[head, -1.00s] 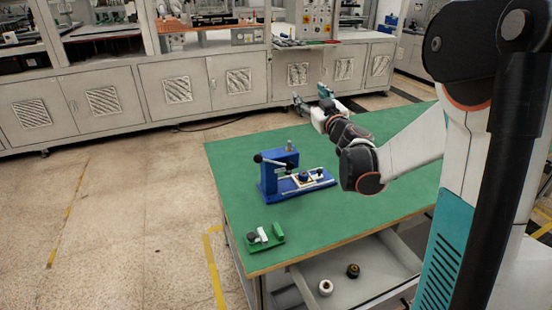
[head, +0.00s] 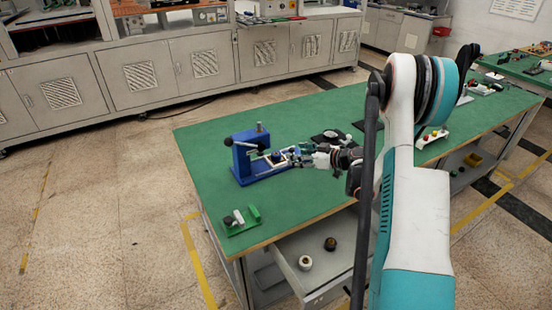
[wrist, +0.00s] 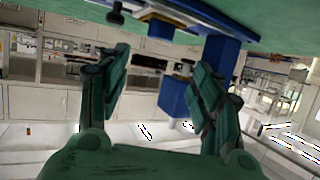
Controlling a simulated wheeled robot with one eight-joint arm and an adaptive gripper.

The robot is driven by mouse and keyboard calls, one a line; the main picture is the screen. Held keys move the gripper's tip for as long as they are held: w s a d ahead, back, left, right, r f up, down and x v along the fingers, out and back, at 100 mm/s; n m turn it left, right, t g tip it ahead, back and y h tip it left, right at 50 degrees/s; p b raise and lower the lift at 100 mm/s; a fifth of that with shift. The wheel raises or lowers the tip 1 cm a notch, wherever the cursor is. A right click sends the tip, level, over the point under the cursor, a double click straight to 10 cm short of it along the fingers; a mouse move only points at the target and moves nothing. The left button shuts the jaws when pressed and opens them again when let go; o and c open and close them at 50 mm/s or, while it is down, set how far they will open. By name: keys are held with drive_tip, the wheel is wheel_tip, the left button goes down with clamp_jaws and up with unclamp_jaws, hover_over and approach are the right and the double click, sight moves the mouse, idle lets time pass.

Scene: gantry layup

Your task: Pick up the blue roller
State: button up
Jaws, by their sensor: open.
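A blue fixture (head: 242,160) with a black-knobbed lever stands on the green table. A small dark-blue round piece (head: 277,157), probably the blue roller, sits in a pale frame on the fixture's bed. My gripper (head: 310,157) is just right of that piece, low over the table, with no clear contact. In the wrist view the picture is upside down. My gripper's two green fingers (wrist: 160,64) are spread apart with nothing held between them. The blue fixture (wrist: 174,97) shows behind the gap. I cannot make out the roller clearly there.
The green tabletop (head: 330,110) is clear behind the fixture. A small green holder (head: 252,213) stands at the front left. An open drawer (head: 318,284) below holds a white roller (head: 305,263) and a dark roller (head: 330,244).

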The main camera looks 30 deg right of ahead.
approach(273, 152)
drive_tip(key=shift+w+a+b, duration=0.35)
drive_tip(key=shift+b, duration=0.1)
drive_tip(key=b+x, duration=0.2)
drive_tip(key=x, duration=0.3)
drive_tip(key=shift+d+f, duration=0.1)
drive_tip(key=shift+f, duration=0.1)
drive_tip(key=c, duration=1.1)
